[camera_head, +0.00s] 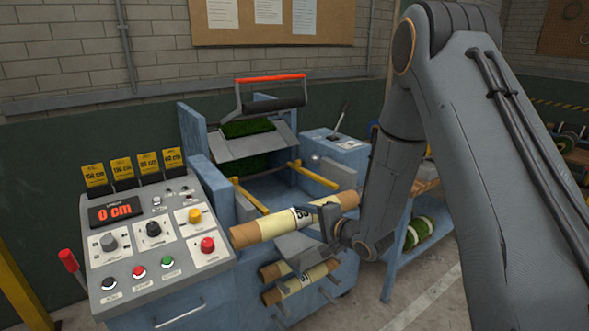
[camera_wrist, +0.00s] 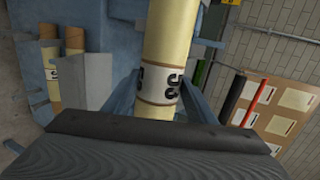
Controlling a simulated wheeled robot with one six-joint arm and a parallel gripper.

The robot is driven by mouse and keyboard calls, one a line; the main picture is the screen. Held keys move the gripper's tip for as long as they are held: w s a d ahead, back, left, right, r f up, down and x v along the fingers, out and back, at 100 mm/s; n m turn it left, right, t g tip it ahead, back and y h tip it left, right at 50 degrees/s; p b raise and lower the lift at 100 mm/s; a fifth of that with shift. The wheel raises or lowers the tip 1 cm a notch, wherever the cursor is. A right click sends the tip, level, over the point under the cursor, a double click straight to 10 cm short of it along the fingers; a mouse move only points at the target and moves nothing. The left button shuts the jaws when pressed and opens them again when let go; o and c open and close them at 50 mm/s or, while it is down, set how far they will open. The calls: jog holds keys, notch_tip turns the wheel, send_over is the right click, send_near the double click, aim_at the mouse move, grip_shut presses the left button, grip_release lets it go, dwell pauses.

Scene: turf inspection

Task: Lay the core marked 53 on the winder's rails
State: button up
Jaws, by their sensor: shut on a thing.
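The core marked 53 (camera_head: 275,226) is a cardboard-coloured tube with a white label. The winder (camera_head: 222,185) is blue, with two yellow rails (camera_head: 312,175) sloping toward the front. The rails look empty. The core appears apart from them, though its exact height is hard to tell.
Other cores (camera_head: 301,282) rest in a holder on the winder's front, below the held core. The control panel (camera_head: 150,232) reads 0 cm, left of the rails. A bench with green turf rolls (camera_head: 417,232) stands right. A red-topped handle (camera_head: 270,78) rises behind the rails.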

jog(key=shift+n+g+y, duration=0.6)
jog(key=shift+y, duration=0.1)
jog(key=w+a, duration=0.1)
jog(key=w+a+r, duration=0.1)
jog(key=w+a, duration=0.1)
jog(key=shift+r, duration=0.35)
